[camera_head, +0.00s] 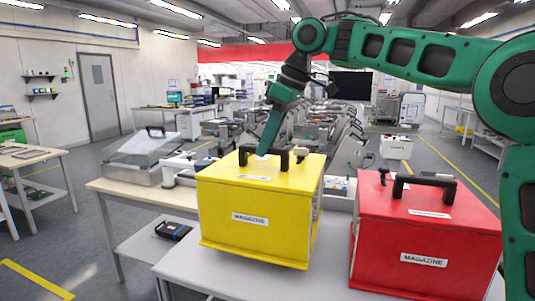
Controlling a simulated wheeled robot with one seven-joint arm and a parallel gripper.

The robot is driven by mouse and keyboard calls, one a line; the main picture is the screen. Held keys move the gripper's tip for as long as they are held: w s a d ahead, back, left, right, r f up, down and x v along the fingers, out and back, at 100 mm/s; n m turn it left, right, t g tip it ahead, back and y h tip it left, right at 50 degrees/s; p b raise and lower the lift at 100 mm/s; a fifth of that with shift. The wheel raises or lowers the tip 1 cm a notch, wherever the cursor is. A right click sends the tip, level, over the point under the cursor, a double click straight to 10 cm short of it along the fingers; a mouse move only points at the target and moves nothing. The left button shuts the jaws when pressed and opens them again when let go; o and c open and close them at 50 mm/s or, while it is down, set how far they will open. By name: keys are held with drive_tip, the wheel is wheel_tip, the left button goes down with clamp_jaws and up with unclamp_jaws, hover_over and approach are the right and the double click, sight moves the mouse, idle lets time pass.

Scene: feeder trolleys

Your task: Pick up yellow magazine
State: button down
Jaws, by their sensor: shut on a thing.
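The yellow magazine (250,225) is a box with a black handle on top and a white label reading MAGAZINE on its front. It is in the middle of the head view, at the front table (215,284). It looks slightly tilted, and I cannot tell whether its base touches the table. My gripper (265,153) comes down from above and is shut on the handle of the yellow magazine. The fingertips are partly hidden at the handle.
A red magazine (427,246) with a black handle stands close on the right. A wooden-topped table (128,195) behind left carries a grey lidded device (145,160). Several grey feeder machines fill the space behind. The floor at left is mostly open.

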drive_tip(key=s+a+r, duration=0.6)
drive_tip(key=s+r, duration=0.1)
drive_tip(key=s, duration=0.3)
drive_tip(key=shift+a+r, duration=0.2)
idle(0.4)
wheel_tip(320, 180, up, 7)
idle(1.1)
idle(0.3)
